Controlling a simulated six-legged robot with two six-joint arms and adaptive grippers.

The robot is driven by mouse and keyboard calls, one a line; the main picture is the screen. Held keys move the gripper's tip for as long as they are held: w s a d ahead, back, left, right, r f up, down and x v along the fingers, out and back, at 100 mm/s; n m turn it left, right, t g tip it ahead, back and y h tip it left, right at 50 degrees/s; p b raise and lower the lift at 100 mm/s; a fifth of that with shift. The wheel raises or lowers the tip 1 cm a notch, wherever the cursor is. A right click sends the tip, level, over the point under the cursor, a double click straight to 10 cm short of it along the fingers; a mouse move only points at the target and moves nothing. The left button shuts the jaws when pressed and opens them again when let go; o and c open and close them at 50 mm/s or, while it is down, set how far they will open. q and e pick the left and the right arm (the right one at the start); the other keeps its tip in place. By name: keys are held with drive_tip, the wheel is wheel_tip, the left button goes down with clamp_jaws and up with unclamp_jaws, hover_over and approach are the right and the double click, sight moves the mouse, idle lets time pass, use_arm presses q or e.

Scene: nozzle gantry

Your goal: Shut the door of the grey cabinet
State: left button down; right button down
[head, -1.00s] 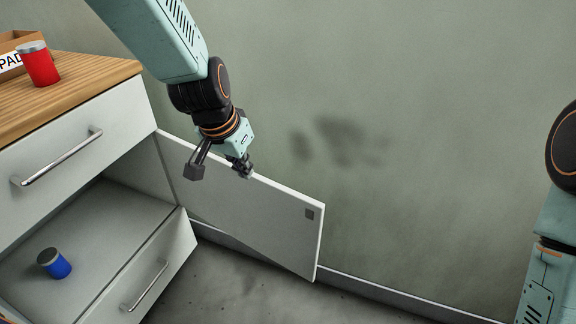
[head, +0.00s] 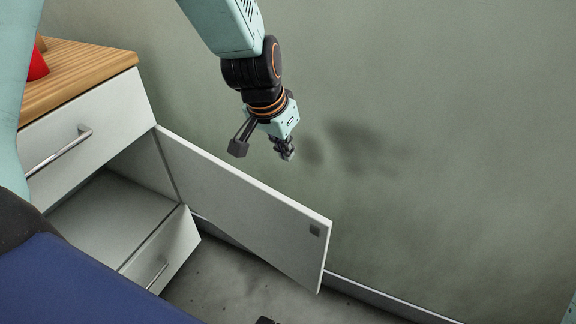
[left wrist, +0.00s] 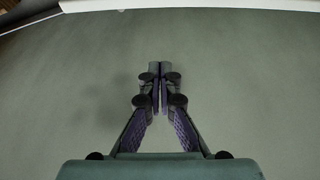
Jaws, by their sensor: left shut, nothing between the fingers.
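The grey cabinet (head: 70,130) stands at the left in the head view. Its door (head: 240,203) is swung wide open, reaching out to the right across the wall. My left gripper (head: 286,153) is shut and empty. In the picture it is above the door's top edge, with the wall behind it, apart from the door. The left wrist view shows its closed fingers (left wrist: 159,77) against the grey-green wall. My right gripper is out of view.
A red can (head: 38,66) is partly visible on the wooden top (head: 95,75). The upper drawer handle (head: 58,153) sticks out. A lower front (head: 170,250) has a handle. Floor (head: 240,290) shows below the door. Close foreground parts hide the lower left.

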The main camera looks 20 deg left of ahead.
use_arm(q)
wheel_tip(320, 180, down, 9)
drive_tip(key=s+b, duration=0.1)
drive_tip(key=b, duration=0.4)
drive_tip(key=shift+a+b, duration=0.25)
drive_tip(key=shift+b, duration=0.1)
drive_tip(key=shift+s, duration=0.1)
